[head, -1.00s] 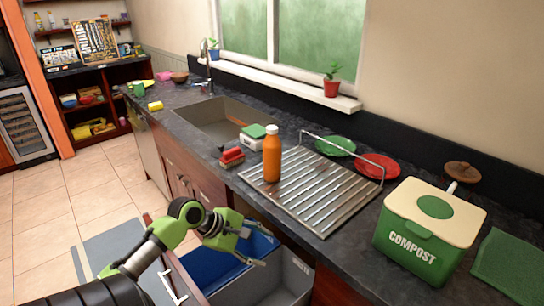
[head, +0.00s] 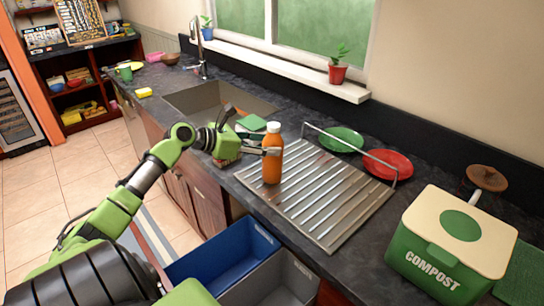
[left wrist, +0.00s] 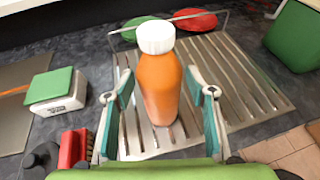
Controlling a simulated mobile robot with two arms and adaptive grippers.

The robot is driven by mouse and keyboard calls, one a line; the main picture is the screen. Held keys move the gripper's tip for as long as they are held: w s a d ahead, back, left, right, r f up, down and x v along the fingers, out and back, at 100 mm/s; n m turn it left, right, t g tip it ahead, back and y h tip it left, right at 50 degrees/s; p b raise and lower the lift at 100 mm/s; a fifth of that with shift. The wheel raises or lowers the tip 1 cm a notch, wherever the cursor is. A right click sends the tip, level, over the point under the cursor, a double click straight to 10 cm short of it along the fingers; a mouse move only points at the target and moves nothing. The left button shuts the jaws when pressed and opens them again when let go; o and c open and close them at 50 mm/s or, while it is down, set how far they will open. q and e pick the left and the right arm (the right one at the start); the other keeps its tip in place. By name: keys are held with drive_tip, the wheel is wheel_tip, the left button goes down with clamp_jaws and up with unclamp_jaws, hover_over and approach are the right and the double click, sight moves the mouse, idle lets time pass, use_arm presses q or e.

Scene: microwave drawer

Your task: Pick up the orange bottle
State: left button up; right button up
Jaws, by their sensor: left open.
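The orange bottle (head: 272,156) with a white cap stands upright on the left end of the metal drying rack. It also shows upright in the middle of the left wrist view (left wrist: 159,92). My left gripper (head: 263,145) is open at the bottle's left side in the head view. In the left wrist view its fingers (left wrist: 160,85) stand on either side of the bottle, with a gap visible at each side. Contact is not visible. My right gripper is out of view.
The ridged drying rack (head: 325,205) has a wire rail, with green (head: 342,139) and red plates (head: 388,164) behind. A red brush (left wrist: 73,148) and a green-topped white box (left wrist: 55,90) lie near the gripper. A compost bin (head: 450,240) stands right; an open bin drawer (head: 222,255) is below.

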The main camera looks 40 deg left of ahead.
sight(282, 144)
use_arm(q)
drive_tip(key=shift+x, duration=1.1)
drive_tip(key=x, duration=0.2)
drive_tip(key=p+x, duration=0.1)
drive_tip(key=x, duration=0.1)
drive_tip(key=shift+w+a+f, duration=0.1)
drive_tip(key=shift+w+a, duration=0.1)
drive_tip(key=shift+w+d+f, duration=0.2)
drive_tip(key=shift+w+d, duration=0.05)
drive_tip(key=shift+w, duration=0.05)
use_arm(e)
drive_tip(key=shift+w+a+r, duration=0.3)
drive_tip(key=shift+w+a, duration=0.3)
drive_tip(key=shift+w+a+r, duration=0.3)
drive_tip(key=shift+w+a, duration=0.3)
use_arm(q)
drive_tip(key=c, duration=1.2)
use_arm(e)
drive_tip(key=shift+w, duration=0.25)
use_arm(q)
drive_tip(key=shift+c, duration=0.6)
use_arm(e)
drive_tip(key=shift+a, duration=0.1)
